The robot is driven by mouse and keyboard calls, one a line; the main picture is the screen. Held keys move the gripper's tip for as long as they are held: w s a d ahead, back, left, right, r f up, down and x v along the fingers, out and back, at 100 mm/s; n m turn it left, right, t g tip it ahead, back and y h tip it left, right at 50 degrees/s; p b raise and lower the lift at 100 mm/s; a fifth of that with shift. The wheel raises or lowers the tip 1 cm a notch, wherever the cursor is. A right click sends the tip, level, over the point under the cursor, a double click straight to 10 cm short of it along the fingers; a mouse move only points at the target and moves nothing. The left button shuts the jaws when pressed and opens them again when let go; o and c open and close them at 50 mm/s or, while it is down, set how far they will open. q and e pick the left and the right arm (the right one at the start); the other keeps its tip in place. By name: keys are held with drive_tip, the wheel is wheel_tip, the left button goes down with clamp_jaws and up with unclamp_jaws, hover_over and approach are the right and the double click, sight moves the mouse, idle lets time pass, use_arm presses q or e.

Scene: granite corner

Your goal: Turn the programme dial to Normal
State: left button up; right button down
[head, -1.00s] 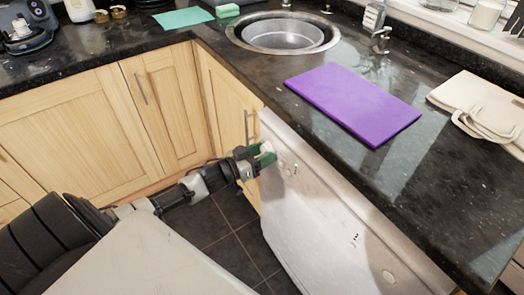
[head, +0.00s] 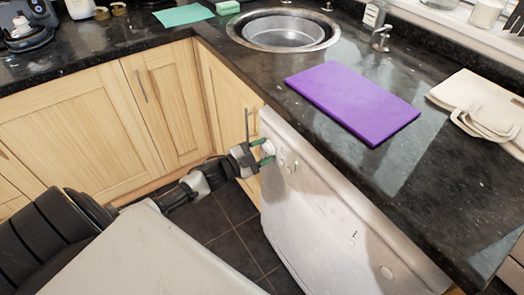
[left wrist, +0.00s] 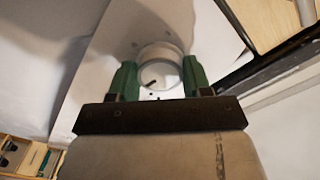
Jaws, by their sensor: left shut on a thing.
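The white dishwasher front (head: 325,215) stands under the worktop at the right. The round white programme dial (head: 268,148) is near its upper left corner. My left gripper (head: 266,151) is shut on the dial, one green finger on each side. In the left wrist view, the dial (left wrist: 160,69) sits between the two green fingertips (left wrist: 159,80), with a short dark mark on its face. The programme labels are too small to read. My right gripper is not in view.
A purple board (head: 352,102) and a folded cream bag (head: 482,105) lie on the black worktop (head: 440,165). A round sink (head: 284,33) is in the corner. Wooden cupboards (head: 75,125) line the left. Dark floor (head: 225,225) lies below my arm.

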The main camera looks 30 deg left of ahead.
use_arm(q)
drive_tip(key=m+b, duration=0.1)
drive_tip(key=m, duration=0.4)
drive_tip(key=shift+m, duration=0.3)
drive_tip(key=m+b, duration=0.1)
drive_tip(key=m, duration=0.3)
drive_tip(key=shift+m, duration=0.3)
drive_tip(key=shift+m+b, duration=0.45)
drive_tip(key=shift+m, duration=0.05)
drive_tip(key=m+b, duration=0.1)
drive_tip(key=m, duration=0.2)
drive_tip(key=shift+m+b, duration=0.5)
drive_tip(key=shift+m, duration=0.4)
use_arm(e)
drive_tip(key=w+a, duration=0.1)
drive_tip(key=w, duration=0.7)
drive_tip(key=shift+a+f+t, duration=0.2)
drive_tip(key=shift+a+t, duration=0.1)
use_arm(q)
drive_tip(key=o, duration=0.9)
